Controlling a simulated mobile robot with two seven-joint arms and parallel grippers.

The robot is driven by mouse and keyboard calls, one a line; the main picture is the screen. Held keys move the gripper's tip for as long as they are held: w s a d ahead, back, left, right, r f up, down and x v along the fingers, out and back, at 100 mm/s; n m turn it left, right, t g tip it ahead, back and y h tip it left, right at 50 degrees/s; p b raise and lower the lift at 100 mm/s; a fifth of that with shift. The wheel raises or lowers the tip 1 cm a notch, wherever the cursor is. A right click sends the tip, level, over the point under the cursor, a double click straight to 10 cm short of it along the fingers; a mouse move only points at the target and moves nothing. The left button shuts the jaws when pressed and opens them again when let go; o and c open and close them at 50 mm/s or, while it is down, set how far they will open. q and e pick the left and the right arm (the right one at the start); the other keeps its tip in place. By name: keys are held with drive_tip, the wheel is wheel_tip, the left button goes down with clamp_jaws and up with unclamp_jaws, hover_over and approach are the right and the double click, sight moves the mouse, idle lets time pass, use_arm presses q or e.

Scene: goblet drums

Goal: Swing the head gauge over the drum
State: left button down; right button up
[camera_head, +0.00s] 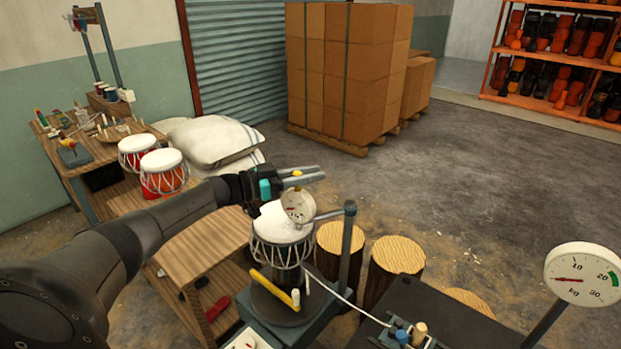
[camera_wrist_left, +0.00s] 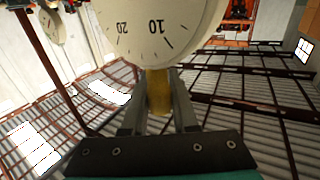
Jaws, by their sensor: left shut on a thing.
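The head gauge (camera_head: 298,207) is a round white dial with a red needle, on a short arm from an upright grey post (camera_head: 348,245). In the head view the dial overlaps the right part of the white head of the drum (camera_head: 275,228); its height above the head is hard to tell. The drum stands on a dark round base (camera_head: 277,307). My left gripper (camera_head: 303,176) is shut on the gauge's yellow knob (camera_head: 297,174). The left wrist view shows the knob (camera_wrist_left: 158,92) between the fingers and the dial (camera_wrist_left: 155,25) close ahead. My right gripper is out of view.
A yellow handle (camera_head: 270,287) crosses the drum's base. A kilogram dial (camera_head: 583,273) rises at the right. Two red drums (camera_head: 163,173) and white sacks (camera_head: 213,140) lie beyond my left arm. Open floor lies behind the stumps.

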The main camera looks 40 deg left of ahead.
use_arm(q)
drive_tip(key=shift+w+a, duration=0.15)
drive_tip(key=shift+a, duration=0.1)
idle(0.3)
drive_tip(key=c, duration=0.7)
unclamp_jaws()
drive_tip(key=v, duration=1.5)
drive_tip(key=shift+p, duration=0.3)
